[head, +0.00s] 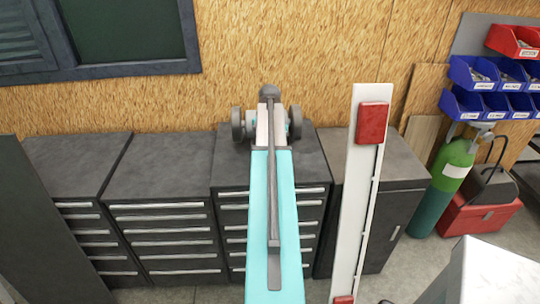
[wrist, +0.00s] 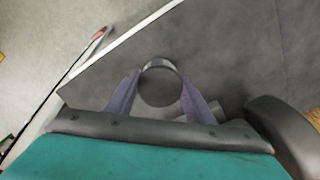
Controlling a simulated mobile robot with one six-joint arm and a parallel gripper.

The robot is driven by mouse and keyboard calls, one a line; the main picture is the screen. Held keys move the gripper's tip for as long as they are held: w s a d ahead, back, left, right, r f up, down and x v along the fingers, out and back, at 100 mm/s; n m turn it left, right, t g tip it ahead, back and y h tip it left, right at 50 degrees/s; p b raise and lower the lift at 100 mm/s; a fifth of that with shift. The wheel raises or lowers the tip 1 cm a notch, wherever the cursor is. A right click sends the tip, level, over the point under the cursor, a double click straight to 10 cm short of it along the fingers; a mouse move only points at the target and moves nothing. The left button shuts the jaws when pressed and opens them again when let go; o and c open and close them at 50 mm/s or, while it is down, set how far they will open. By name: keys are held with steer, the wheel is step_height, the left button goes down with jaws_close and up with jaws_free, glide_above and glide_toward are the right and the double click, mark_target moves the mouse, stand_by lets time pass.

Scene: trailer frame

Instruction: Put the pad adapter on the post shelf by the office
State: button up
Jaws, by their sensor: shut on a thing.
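In the wrist view the two purple fingers of my gripper (wrist: 160,76) are closed on a round grey piece with a lighter upper rim, which looks like the pad adapter (wrist: 160,86). It is held over a dark grey surface (wrist: 240,60); whether it touches that surface I cannot tell. In the head view my teal arm reaches over the dark cabinets and hides the fingers and the adapter. I cannot make out which surface is the post shelf.
Dark drawer cabinets (head: 160,165) line the wooden wall. A white upright post (head: 352,205) with red pads (head: 372,122) stands right of my arm. Blue bins (head: 475,73), a green cylinder (head: 443,185) and a red box (head: 478,217) are farther right. A window (head: 125,30) is upper left.

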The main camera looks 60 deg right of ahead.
steer(key=shift+s+r, duration=0.2)
steer(key=shift+r, duration=0.35)
steer(key=s+a+r+p, duration=0.1)
steer(key=s+a+p, duration=0.2)
steer(key=s, duration=1.2)
steer(key=shift+a, duration=0.8)
steer(key=shift+w, duration=0.1)
